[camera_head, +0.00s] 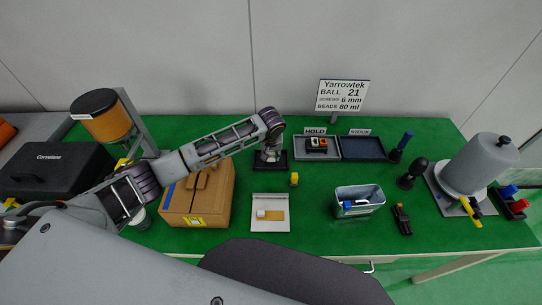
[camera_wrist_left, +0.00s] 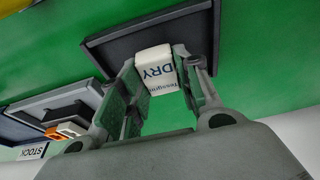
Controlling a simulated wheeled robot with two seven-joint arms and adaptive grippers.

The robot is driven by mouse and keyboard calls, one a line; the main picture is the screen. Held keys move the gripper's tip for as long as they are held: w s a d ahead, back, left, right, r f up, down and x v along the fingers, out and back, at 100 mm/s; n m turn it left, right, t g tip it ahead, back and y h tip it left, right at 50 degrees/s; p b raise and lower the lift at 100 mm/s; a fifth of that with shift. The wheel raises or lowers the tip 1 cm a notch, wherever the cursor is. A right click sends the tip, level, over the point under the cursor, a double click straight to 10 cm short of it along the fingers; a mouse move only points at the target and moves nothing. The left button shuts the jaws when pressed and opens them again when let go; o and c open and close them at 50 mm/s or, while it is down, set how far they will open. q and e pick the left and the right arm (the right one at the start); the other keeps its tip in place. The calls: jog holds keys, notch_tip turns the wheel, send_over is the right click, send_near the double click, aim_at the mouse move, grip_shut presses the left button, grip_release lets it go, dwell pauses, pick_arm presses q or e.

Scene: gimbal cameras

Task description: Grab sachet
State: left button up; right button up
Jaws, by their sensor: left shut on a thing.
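The sachet (camera_wrist_left: 154,66) is a small white packet printed "DRY" in dark letters. In the left wrist view it sits between the two fingertips of my left gripper (camera_wrist_left: 157,72), which is shut on it. Behind it is a shallow dark tray (camera_wrist_left: 107,45) on the green tabletop. In the head view my left gripper (camera_head: 270,154) points down over this small dark tray (camera_head: 285,167) at the back middle of the table. The sachet is too small and covered to make out there. I cannot tell whether it still touches the tray. My right gripper is out of view.
The HOLD tray (camera_head: 316,155) and the STOCK tray (camera_head: 362,148) stand just right of my left gripper. A cardboard box (camera_head: 197,205) is at front left, a small yellow thing (camera_head: 294,180) in front, and a grey bin (camera_head: 359,200) at right. Green table shows between them.

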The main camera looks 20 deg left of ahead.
aim_at(271, 154)
pick_arm(q)
notch_tip(271, 154, up, 8)
jog(key=shift+r, duration=0.1)
dwell(0.4)
dwell(0.4)
